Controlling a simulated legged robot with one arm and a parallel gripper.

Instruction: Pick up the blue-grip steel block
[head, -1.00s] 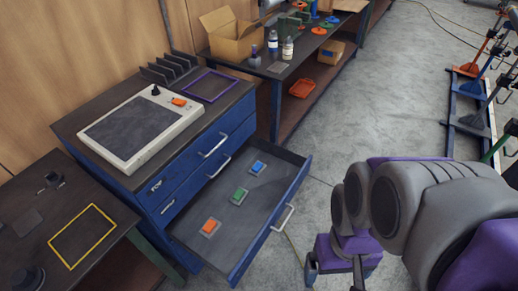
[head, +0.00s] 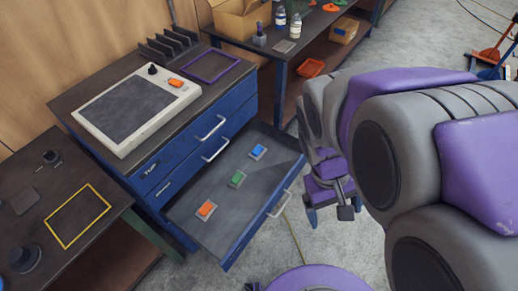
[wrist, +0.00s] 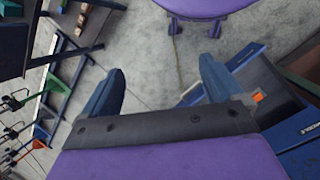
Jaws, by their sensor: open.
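The blue-grip steel block (head: 258,152) lies in the open drawer (head: 190,218), at its far right end in the head view. A green-grip block (head: 237,178) and an orange-grip block (head: 206,209) lie in line with it, nearer the left. My gripper (wrist: 160,85) is open and empty in the wrist view, its two blue fingers wide apart over the floor. In the head view my gripper hangs to the right of the drawer, partly hidden by my arm. The wrist view shows the orange-grip block (wrist: 258,97) beyond the right finger; I cannot make out the blue one there.
A table with a yellow outline (head: 78,215) stands left. The drawer's front wall and handle (head: 279,204) stick out.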

